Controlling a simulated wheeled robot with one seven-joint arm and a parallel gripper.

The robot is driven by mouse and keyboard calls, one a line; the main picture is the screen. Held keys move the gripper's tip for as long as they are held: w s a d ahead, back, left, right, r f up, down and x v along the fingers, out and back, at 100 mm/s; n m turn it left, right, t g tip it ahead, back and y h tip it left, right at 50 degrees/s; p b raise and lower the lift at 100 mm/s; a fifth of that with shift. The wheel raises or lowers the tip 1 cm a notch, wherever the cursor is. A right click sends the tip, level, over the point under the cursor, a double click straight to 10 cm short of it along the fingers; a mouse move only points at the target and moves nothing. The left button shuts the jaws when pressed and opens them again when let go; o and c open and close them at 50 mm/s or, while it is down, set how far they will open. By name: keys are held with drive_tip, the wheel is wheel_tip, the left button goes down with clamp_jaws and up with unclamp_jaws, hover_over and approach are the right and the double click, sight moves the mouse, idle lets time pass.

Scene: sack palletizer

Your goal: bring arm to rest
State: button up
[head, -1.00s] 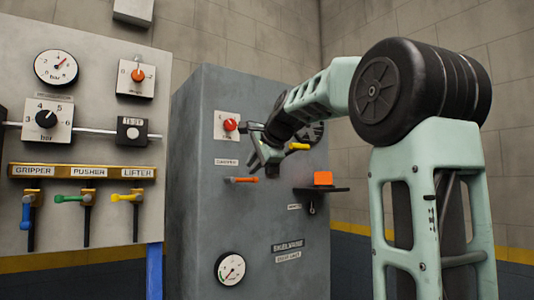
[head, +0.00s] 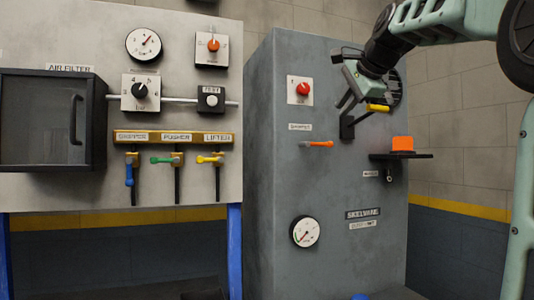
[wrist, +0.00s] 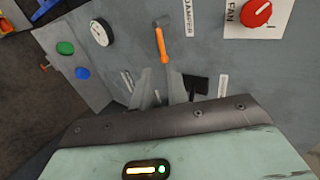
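My gripper (head: 345,102) shows in the head view at the upper right, in front of the grey cabinet (head: 270,185). It hangs tilted down to the left, above and to the right of the orange damper lever (head: 318,144). In the wrist view my gripper (wrist: 160,88) shows two grey fingers with a gap between them and nothing held. The orange lever (wrist: 162,45) lies beyond the fingertips in that view, and I see no contact. The lever points sideways in the head view.
A small shelf (head: 420,156) with an orange block (head: 402,143) juts from the cabinet below my gripper. A yellow handle (head: 378,108) is close beside my gripper. The valve panel (head: 185,20) and air filter box (head: 50,120) stand left.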

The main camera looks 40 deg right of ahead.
drive_tip(key=w+a+f+n+g+y+b, duration=0.1)
drive_tip(key=w+a+f+n+y, duration=0.15)
drive_tip(key=a+f, duration=0.4)
drive_tip(key=w+a+f+n+g+y+b, duration=0.1)
drive_tip(key=w+a+f+n, duration=0.3)
drive_tip(key=a+f, duration=0.3)
drive_tip(key=s+a+f+n+g+y+b, duration=0.25)
drive_tip(key=a+f+n, duration=0.55)
drive_tip(key=a+f, duration=0.9)
drive_tip(key=s+a+f+n+g+b, duration=0.1)
drive_tip(key=s+a+f+n+g, duration=0.15)
drive_tip(key=s+a+f, duration=0.35)
drive_tip(key=s+a+f+n+g+b, duration=0.1)
drive_tip(key=s+a+f+n, duration=0.25)
drive_tip(key=f, duration=0.35)
drive_tip(key=s+a+f+n+g+h+b, duration=0.1)
drive_tip(key=s+f+n+g+h, duration=0.1)
drive_tip(key=s+f+n, duration=0.6)
drive_tip(key=s+f, duration=0.4)
drive_tip(key=s, duration=0.2)
drive_tip(key=shift+s+a+g, duration=0.2)
drive_tip(key=shift+a+g, duration=0.1)
drive_tip(key=shift+g, duration=0.1)
drive_tip(key=shift+n, duration=0.25)
